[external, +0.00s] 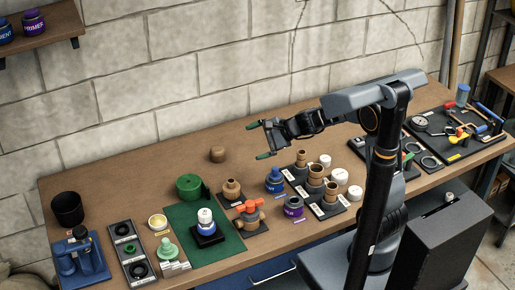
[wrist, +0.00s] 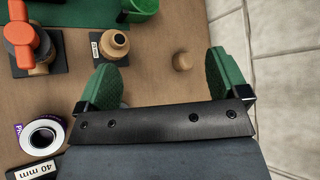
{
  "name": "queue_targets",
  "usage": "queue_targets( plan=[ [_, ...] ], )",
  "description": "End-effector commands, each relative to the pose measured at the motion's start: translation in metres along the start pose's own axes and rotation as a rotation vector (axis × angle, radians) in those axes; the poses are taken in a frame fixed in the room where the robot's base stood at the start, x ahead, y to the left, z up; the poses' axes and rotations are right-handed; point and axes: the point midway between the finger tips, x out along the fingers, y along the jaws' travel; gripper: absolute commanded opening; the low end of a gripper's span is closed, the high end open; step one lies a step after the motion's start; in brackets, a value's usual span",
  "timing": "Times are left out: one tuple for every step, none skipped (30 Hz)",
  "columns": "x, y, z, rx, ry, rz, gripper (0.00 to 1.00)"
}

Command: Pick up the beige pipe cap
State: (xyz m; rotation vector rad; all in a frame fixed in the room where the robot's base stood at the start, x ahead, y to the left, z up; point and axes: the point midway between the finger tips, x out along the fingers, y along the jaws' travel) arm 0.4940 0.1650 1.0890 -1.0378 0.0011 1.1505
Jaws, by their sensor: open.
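The beige pipe cap (external: 218,154), a small tan-brown rounded piece, sits alone on the wooden bench near the back wall. It also shows in the wrist view (wrist: 182,61), between the lines of my green fingers and ahead of them, nearer the right finger. My gripper (external: 260,140) is above the bench, to the right of the cap in the external view, with its fingers pointing left. In the wrist view my gripper (wrist: 168,77) is spread wide and empty. The cap stands apart from both fingers, and nothing hides it.
A beige fitting (external: 232,189) on a dark stand and an orange-handled valve (external: 249,208) stand in front of the cap. A green round piece (external: 189,187) is to its left. The block wall (external: 150,95) rises behind. The bench around the cap is clear.

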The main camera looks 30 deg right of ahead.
Motion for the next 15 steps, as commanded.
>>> queue_targets(
  plan=[
    [0.020, -0.004, -0.015, 0.130, -0.004, -0.049, 0.93],
    [0.030, -0.008, -0.024, 0.210, -0.003, -0.084, 0.93],
    [0.042, -0.013, -0.036, 0.315, 0.000, -0.131, 0.93],
    [0.051, -0.015, -0.046, 0.389, 0.003, -0.165, 0.93],
    [0.059, -0.017, -0.056, 0.462, 0.008, -0.197, 0.93],
    [0.070, -0.018, -0.069, 0.556, 0.016, -0.238, 0.93],
    [0.077, -0.018, -0.079, 0.621, 0.023, -0.267, 0.93],
    [0.083, -0.018, -0.088, 0.682, 0.030, -0.295, 0.93],
    [0.091, -0.016, -0.101, 0.757, 0.040, -0.329, 0.93],
    [0.095, -0.015, -0.109, 0.808, 0.047, -0.353, 0.93],
    [0.100, -0.013, -0.117, 0.853, 0.054, -0.374, 0.93],
    [0.104, -0.011, -0.126, 0.905, 0.064, -0.398, 0.93],
    [0.107, -0.010, -0.131, 0.936, 0.070, -0.415, 0.93],
    [0.110, -0.008, -0.137, 0.966, 0.075, -0.429, 0.93],
    [0.112, -0.006, -0.142, 0.997, 0.080, -0.445, 0.93]
  ],
)
